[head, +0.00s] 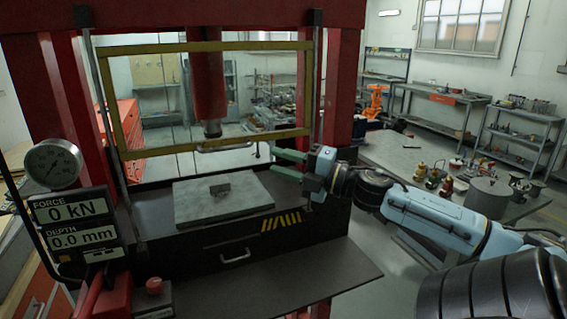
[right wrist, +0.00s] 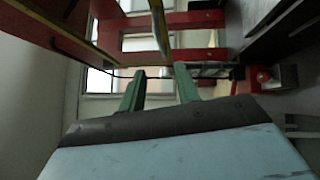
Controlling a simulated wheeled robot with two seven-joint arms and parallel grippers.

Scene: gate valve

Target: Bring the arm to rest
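My right arm comes in from the right in the head view. Its gripper (head: 274,161) is open, its two green fingers spread apart with nothing between them. My left gripper is in neither view.
The red press has a yellow guard frame (head: 130,154) with a handle, a ram (head: 207,80) and a grey plate (head: 235,208) bearing a small block (head: 220,189). A gauge (head: 53,163) and display (head: 72,223) reading 0 kN and 0.0 mm stand left. A cluttered bench (head: 400,150) stands right.

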